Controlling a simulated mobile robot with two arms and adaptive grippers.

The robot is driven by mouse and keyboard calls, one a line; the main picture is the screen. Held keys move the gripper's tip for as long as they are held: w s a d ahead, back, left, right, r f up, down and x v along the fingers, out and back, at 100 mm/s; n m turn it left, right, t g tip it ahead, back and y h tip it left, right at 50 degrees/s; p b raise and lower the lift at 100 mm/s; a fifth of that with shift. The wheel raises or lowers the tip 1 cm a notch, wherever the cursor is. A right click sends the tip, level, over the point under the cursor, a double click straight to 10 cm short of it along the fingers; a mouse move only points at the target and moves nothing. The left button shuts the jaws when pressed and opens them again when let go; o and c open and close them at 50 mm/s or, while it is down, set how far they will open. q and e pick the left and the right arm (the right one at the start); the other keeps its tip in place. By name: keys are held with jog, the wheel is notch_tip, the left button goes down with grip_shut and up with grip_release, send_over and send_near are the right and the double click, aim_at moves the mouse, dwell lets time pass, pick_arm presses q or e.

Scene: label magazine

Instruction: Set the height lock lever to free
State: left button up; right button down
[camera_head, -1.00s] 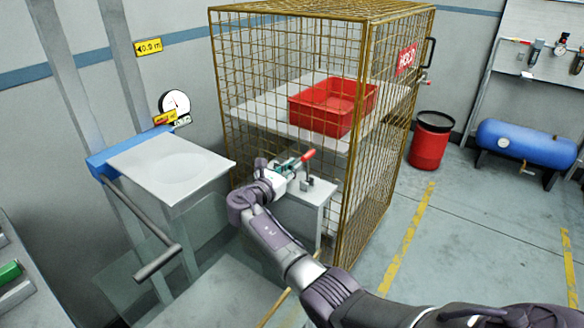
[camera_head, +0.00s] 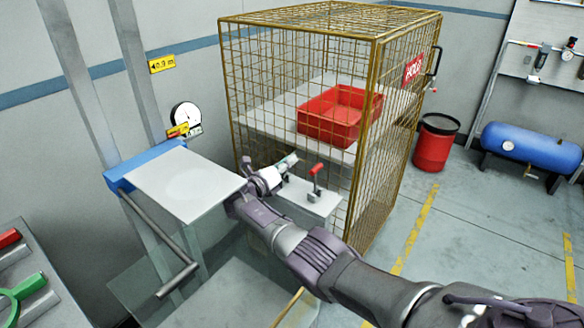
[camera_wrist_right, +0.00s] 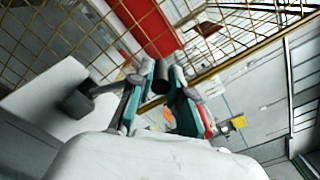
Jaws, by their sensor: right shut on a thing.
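A lever with a red grip (camera_head: 317,168) stands nearly upright on a white pedestal (camera_head: 322,203) in front of the wire cage. My right gripper (camera_head: 291,160) is just left of the red grip, with a small gap between them in the head view. In the wrist view its teal-lined fingers (camera_wrist_right: 166,88) are shut on a dark round piece (camera_wrist_right: 160,80). I cannot tell what this piece belongs to. Any lettering for the lever's positions is too small to read. My left gripper is not in view.
The wire cage (camera_head: 374,130) stands close behind the pedestal, with a red bin (camera_head: 340,128) inside. A pale platform (camera_head: 182,185) on a blue carriage (camera_head: 125,172) is to the left, with a long grey bar (camera_head: 176,281).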

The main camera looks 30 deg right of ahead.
jog(key=shift+w+a+r+n+b, duration=0.25)
jog(key=shift+w+n+b, duration=0.15)
jog(key=shift+w+n, duration=0.1)
jog(key=shift+w+a+r+n+b, duration=0.1)
jog(key=shift+w+a+n+b, duration=0.1)
jog(key=shift+w+n+b, duration=0.25)
jog(key=shift+w, duration=0.15)
jog(key=c, duration=1.1)
grip_release()
jog(key=shift+a+f, duration=0.1)
jog(key=v, duration=1.2)
